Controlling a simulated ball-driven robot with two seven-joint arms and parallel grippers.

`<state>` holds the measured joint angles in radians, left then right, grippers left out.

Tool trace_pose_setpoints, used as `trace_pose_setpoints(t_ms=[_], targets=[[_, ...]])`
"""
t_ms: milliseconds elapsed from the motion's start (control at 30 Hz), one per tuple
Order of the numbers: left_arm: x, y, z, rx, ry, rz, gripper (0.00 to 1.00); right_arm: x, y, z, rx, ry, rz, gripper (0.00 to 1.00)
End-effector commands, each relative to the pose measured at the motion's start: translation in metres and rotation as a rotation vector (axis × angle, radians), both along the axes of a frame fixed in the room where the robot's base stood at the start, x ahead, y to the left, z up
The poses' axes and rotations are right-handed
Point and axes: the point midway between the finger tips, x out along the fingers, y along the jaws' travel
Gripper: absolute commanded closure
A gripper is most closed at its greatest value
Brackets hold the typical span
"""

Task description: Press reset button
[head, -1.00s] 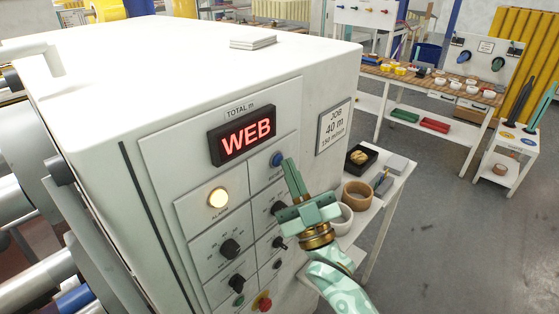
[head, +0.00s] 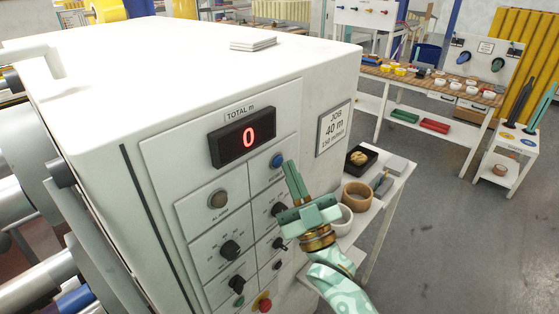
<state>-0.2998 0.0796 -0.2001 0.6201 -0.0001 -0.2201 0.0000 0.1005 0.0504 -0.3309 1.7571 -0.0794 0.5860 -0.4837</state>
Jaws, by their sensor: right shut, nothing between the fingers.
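The blue button (head: 277,160) sits on the white machine's control panel, below and right of the display (head: 242,138). Its label is partly hidden by my gripper. The display reads a red "0". My right gripper (head: 289,164) is shut and empty, its fingertips pointing up just right of the blue button. I cannot tell whether the tips touch the button. The alarm lamp (head: 218,200) at the left of the panel is unlit. My left gripper is not in view.
Black knobs (head: 230,249) and a red button (head: 264,305) are lower on the panel. A white side table (head: 366,222) right of the machine holds a black tray (head: 360,160) and cardboard rings (head: 357,195). Open grey floor lies farther right.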

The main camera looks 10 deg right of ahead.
Motion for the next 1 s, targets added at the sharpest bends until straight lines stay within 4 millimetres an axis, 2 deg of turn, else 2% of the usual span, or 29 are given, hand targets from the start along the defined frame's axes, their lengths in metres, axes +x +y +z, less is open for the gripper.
trace_pose_setpoints(t_ms=[500,1000], targets=[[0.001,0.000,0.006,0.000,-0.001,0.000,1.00,-0.008,-0.007,0.001,0.000,-0.001,0.000,1.00],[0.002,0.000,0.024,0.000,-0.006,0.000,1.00,-0.044,-0.034,0.001,0.000,-0.001,0.000,1.00]])
